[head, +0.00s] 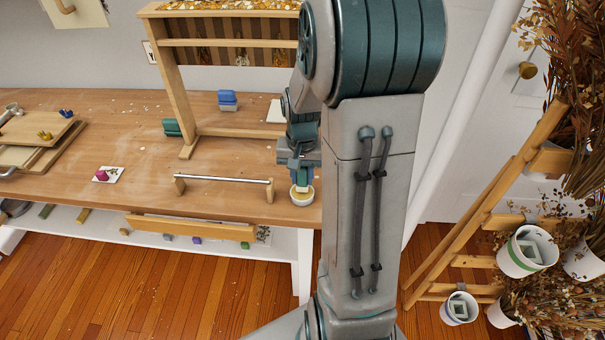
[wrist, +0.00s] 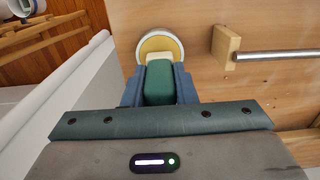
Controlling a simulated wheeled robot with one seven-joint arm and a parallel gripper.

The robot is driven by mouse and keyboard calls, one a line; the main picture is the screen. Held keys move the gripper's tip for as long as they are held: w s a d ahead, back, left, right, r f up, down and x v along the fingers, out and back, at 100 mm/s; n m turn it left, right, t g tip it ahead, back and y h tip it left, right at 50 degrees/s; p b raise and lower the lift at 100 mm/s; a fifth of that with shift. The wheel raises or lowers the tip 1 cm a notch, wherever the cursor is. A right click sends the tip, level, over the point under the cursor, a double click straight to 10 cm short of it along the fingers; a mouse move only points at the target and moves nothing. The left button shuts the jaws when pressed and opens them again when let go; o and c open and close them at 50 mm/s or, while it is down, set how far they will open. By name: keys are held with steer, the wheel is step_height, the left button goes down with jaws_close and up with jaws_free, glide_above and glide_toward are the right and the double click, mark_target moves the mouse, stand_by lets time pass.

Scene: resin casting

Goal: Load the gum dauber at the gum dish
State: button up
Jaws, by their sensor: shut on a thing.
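The gum dish (head: 302,201) is a small white round dish near the table's front right corner. In the wrist view the gum dish (wrist: 177,41) shows yellow-tan gum inside its white rim. My gripper (head: 302,184) points down over the dish. In the wrist view my gripper (wrist: 159,88) is shut on the gum dauber (wrist: 159,83), a green block with a pale cream tip. The tip overlaps the dish's near part in that view. I cannot tell whether it touches the gum, and the fingers hide the dauber's sides.
A metal rod on wooden end posts (head: 223,180) stands just left of the dish. A wooden frame (head: 172,90) stands behind. A green block (head: 172,128) and blue blocks (head: 228,100) lie farther back. The table's right edge is close to the dish.

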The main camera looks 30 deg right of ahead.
steer(key=shift+f+b, duration=0.3)
steer(key=shift+f, duration=0.2)
stand_by(1.0)
steer(key=shift+r, duration=0.1)
steer(key=shift+r+p, duration=2.7)
steer(key=shift+r, duration=0.8)
